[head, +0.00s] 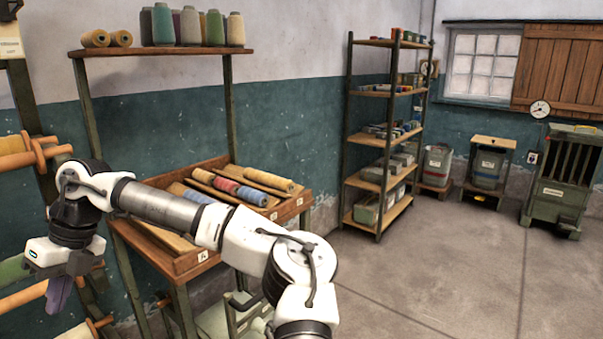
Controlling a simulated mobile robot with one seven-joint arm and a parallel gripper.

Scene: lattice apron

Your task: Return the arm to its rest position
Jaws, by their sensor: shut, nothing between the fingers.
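My arm (165,208) reaches from the bottom middle to the left, bent at the elbow. Its wrist points down at the far left, in front of a rack of thread rolls. My gripper (60,290) hangs below the white hand there. It is shut and holds nothing. A small purple shape shows at its lower end; I cannot tell whether it is part of the fingers or something behind them.
The arm passes in front of a wooden bench (187,262) with sloped trays of coloured rolls (240,191). Spools (190,26) stand on the shelf above. A shelving unit (362,184), bins and a green cabinet (556,190) line the back. The floor (440,270) at right is clear.

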